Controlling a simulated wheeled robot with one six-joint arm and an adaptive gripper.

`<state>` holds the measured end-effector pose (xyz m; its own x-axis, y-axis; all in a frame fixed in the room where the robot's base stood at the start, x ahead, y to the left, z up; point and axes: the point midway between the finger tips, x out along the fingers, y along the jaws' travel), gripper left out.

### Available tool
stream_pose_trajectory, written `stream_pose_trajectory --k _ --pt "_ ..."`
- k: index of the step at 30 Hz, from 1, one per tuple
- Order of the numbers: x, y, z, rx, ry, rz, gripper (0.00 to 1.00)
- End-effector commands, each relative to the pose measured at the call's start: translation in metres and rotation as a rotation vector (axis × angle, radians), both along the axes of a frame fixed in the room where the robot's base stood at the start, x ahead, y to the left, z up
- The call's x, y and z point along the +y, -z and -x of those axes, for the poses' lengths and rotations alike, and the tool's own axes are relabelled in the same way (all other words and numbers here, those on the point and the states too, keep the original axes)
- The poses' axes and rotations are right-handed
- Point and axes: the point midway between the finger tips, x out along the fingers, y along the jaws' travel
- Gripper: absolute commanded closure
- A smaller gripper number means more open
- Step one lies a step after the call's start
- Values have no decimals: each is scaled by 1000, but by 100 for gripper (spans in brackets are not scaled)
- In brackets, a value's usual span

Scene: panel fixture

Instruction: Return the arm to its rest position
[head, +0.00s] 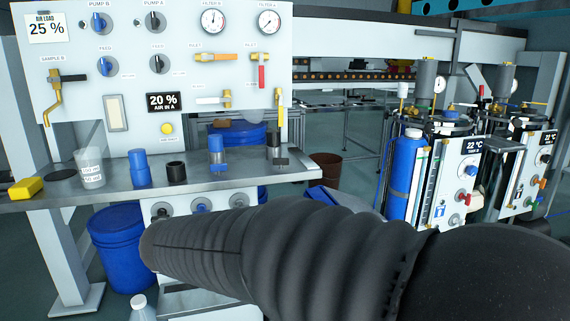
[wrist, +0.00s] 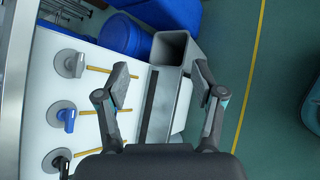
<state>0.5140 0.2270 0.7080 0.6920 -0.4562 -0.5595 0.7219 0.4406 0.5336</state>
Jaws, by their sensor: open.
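My gripper (wrist: 162,92) is open and empty in the wrist view, its two fingers spread apart. Beyond the fingers are a grey square-mouthed tube (wrist: 172,48) and the white lower panel (wrist: 95,95) with its knobs. In the head view my arm, in a black ribbed sleeve, stretches across the lower middle from the right, in front of the bench (head: 225,178). The gripper itself is hidden in the head view. No contact between the fingers and anything shows.
The upright panel (head: 90,80) carries valves, gauges and knobs. A beaker (head: 90,167), a yellow block (head: 26,188) and blue and black cylinders stand on the bench. Blue drums (head: 118,245) stand below. Tank units (head: 450,165) stand at right. Green floor (wrist: 275,100) is open at right.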

Motion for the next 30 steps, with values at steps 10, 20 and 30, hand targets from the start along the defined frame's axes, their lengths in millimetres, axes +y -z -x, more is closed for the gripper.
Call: stream_pose_trajectory --k 10,20,30 --pt "-106 56 113 95 712 -799 32" --pt "-165 57 191 4 1225 -1319 32" --pt "-221 29 219 -226 1358 -1502 32"
